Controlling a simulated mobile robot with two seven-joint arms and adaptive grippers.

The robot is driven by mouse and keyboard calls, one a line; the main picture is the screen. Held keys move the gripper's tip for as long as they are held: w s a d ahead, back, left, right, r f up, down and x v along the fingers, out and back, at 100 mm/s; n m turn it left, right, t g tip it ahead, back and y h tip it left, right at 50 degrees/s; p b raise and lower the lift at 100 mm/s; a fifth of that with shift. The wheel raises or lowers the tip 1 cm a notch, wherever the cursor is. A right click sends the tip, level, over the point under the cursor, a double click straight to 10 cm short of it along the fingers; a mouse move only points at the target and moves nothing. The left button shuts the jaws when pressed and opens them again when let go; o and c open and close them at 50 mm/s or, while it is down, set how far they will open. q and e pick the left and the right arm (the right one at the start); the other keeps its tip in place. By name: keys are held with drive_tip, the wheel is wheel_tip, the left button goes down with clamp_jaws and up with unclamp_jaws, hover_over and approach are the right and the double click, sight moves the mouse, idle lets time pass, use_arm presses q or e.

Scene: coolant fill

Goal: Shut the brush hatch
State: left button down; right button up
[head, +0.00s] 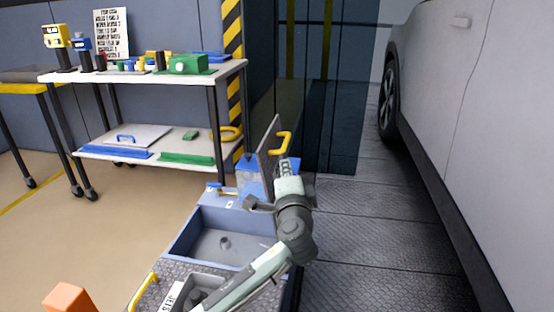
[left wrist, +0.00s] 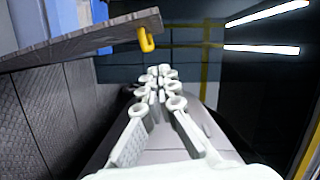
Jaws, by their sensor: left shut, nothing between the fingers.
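The brush hatch (head: 267,152) appears as a grey panel with a yellow handle (head: 285,143), standing open and nearly upright at the far end of the blue-grey unit. My left gripper (head: 287,168) is near the hatch on its right, handle side, below the handle in the picture. In the left wrist view the hatch (left wrist: 85,42) crosses the upper left with its yellow handle (left wrist: 147,39). The fingers (left wrist: 161,78) are together and empty, apart from the handle in that view. My arm hides part of the unit. My right gripper is not in view.
The unit has an open bay (head: 210,243) and a nearer compartment labelled JETS (head: 172,297). A two-shelf cart (head: 150,75) with tools stands at the back left. A dark glassy panel (head: 335,110) stands behind. A grey car (head: 480,120) fills the right. Floor between is clear.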

use_arm(q)
approach(283, 152)
drive_tip(key=w+r, duration=0.3)
drive_tip(key=a, duration=0.3)
drive_tip(key=w+a, duration=0.1)
drive_tip(key=shift+a+f, duration=0.3)
drive_tip(key=shift+f, duration=0.05)
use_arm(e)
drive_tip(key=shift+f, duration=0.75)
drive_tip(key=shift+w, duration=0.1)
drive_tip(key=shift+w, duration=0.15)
